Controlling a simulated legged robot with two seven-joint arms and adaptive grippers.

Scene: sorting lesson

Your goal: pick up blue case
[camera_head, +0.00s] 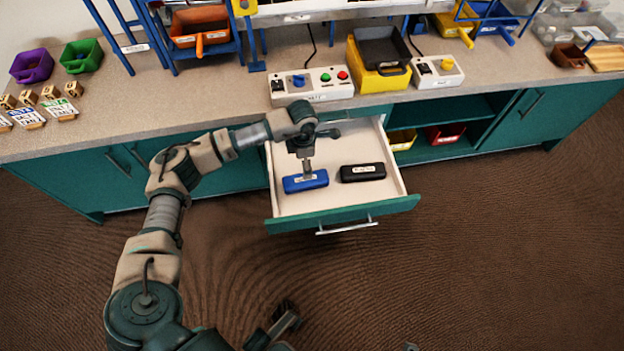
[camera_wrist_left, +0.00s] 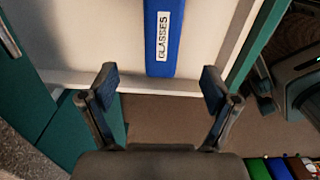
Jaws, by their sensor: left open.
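The blue case (camera_head: 305,182) lies in the open drawer, toward the left of its floor. In the left wrist view the blue case (camera_wrist_left: 161,62) carries a white label reading GLASSES. My left gripper (camera_head: 308,172) is over the case in the head view, its fingertips partly hard to make out. In the wrist view the left gripper (camera_wrist_left: 158,84) is open, with its fingers apart on either side of the line of the case. Nothing is held between them.
A black case (camera_head: 362,172) lies right of the blue one in the drawer. The drawer front (camera_head: 345,214) and side walls surround both. Control boxes (camera_head: 312,84) and a yellow bin (camera_head: 378,74) stand on the counter behind. The floor ahead of the drawer is clear.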

